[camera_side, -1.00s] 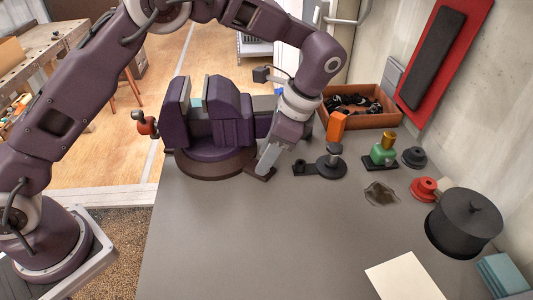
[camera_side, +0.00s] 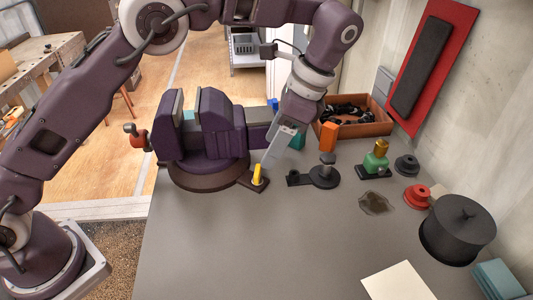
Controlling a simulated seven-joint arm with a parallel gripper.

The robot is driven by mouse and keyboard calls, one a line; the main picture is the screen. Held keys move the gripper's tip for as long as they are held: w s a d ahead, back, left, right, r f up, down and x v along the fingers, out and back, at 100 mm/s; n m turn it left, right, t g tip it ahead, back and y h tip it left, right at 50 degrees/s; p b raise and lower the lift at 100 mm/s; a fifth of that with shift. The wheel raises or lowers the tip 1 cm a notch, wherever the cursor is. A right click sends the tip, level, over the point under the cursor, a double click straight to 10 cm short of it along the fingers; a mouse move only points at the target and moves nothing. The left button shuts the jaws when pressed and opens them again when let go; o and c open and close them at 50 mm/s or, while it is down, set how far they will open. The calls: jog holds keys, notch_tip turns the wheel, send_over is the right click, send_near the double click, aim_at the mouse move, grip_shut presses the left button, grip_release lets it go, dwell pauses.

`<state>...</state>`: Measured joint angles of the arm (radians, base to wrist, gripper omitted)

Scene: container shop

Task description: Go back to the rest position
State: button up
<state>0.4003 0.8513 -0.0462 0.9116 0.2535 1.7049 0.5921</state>
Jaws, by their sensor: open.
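My gripper (camera_side: 271,158) is in the middle of the side view, pointing down and tilted, a little above the grey workbench (camera_side: 255,245). It is open, and I see nothing held in it. A small yellow peg (camera_side: 257,174) stands upright on a dark foot just below and left of the gripper, apart from it. The purple vise (camera_side: 207,130) is directly left of the gripper.
A brown bin (camera_side: 362,130) of black parts is behind on the right. A green and gold piece (camera_side: 377,158), a red knob (camera_side: 416,196) and a black lidded pot (camera_side: 458,228) stand along the right wall.

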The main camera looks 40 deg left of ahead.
jog(key=shift+r, duration=0.1)
jog(key=s+a+r+n+t+h, duration=0.35)
jog(key=s+a+r+n, duration=0.25)
jog(key=s+a+r, duration=0.55)
jog(key=s+f+n+t, duration=0.1)
jog(key=s+n+t, duration=0.1)
jog(key=s, duration=0.5)
jog(key=s+a+f+n+t, duration=0.1)
jog(key=s+f+n+t, duration=0.1)
jog(key=s, duration=0.5)
jog(key=shift+n, duration=0.9)
